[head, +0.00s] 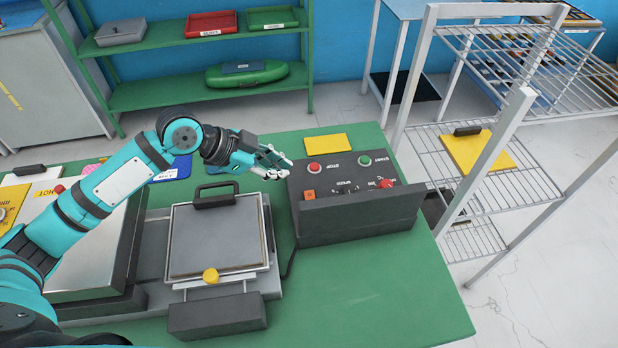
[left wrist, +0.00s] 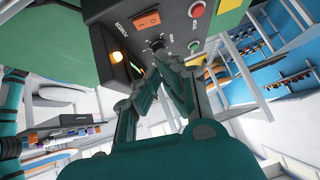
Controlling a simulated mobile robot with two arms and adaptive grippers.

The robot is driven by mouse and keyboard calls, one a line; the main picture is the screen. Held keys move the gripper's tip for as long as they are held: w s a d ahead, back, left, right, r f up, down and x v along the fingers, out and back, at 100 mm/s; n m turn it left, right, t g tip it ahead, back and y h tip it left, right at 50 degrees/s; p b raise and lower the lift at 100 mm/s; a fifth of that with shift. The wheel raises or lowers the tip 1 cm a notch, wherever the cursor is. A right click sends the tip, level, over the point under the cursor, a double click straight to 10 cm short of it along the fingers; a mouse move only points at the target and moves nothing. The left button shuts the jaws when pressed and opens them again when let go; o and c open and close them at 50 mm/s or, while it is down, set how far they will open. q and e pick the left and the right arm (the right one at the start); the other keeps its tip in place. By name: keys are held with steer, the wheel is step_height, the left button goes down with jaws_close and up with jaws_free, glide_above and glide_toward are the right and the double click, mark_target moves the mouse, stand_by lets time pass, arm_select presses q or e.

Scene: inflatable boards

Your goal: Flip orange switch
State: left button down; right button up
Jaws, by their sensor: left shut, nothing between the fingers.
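The orange switch (head: 310,195) sits at the left end of the dark control box (head: 345,222) on the green table. In the left wrist view the orange rocker switch (left wrist: 147,20) is at the top, beside a label that seems to read POWER. My left gripper (head: 282,163) is shut and empty, above the table at the box's back left corner. In the left wrist view its fingertips (left wrist: 163,68) meet below the switch in the picture, apart from it, near a dark knob (left wrist: 157,45). My right gripper is in neither view.
The box also bears a red button (head: 314,168), a green button (head: 365,160) and a red knob (head: 387,184). A glowing lamp (left wrist: 117,57) shows on its side. A flat press (head: 217,240) stands left of it. A wire rack (head: 480,155) stands to the right.

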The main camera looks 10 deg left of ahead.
mark_target(307, 198)
arm_select(q)
steer(key=p+x, duration=0.2)
steer(key=x, duration=0.6)
steer(key=shift+d+f, duration=0.1)
steer(key=shift+d, duration=0.2)
step_height(307, 198, down, 3)
steer(key=shift+w+r+p, duration=0.15)
steer(key=shift+r+p, duration=0.05)
steer(key=shift+p, duration=0.3)
steer(key=shift+a+f, duration=0.15)
steer(key=shift+f, duration=0.5)
steer(key=shift+w+f, duration=0.1)
steer(key=shift+f, duration=0.1)
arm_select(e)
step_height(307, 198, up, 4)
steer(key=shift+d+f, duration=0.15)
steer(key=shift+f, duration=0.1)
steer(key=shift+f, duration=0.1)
